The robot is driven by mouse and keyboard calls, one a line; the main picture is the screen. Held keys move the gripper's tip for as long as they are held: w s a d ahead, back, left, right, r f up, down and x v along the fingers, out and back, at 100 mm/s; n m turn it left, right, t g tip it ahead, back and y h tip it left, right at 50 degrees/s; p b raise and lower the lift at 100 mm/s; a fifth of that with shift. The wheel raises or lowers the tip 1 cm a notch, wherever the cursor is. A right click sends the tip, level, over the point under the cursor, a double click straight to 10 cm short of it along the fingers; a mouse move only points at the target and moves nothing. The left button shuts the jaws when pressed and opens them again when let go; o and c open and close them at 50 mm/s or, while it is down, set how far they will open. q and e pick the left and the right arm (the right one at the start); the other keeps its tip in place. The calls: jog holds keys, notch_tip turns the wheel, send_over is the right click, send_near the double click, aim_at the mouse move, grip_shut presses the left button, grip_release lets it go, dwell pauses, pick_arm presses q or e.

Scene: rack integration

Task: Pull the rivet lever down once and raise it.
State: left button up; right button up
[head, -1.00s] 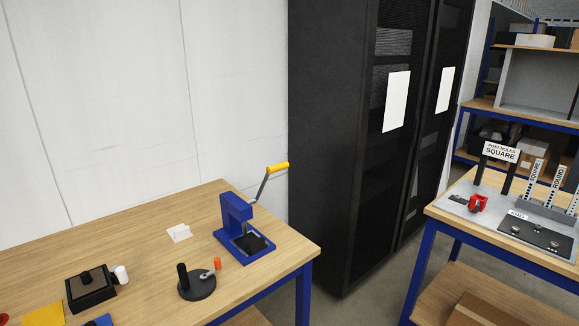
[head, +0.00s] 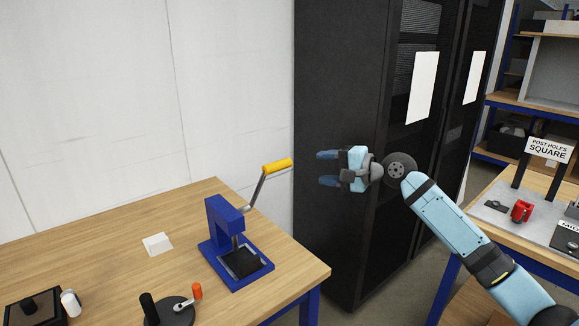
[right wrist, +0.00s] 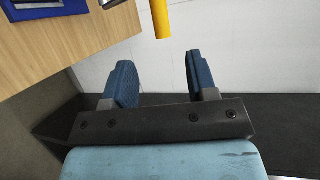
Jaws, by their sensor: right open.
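The rivet press (head: 222,232) is blue and stands on the wooden table near its right corner. Its grey lever rises up and to the right and ends in a yellow handle (head: 277,166). My right gripper (head: 326,168) is open and empty, to the right of the handle at about its height, with the fingers pointing left. In the right wrist view the yellow handle (right wrist: 161,18) shows ahead of the two blue fingers and apart from them. A corner of the blue press shows at the top left there. My left gripper is not in view.
A tall black cabinet (head: 345,110) stands behind my right arm. Another table with signs (head: 549,149) is at the right.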

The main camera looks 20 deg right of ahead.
aim_at(283, 167)
jog(key=p+x, duration=0.1)
jog(key=x, duration=1.2)
jog(key=shift+w+a+f, duration=0.15)
jog(key=shift+a, duration=0.2)
jog(key=shift+c, duration=0.3)
jog(key=shift+f, duration=0.1)
grip_shut()
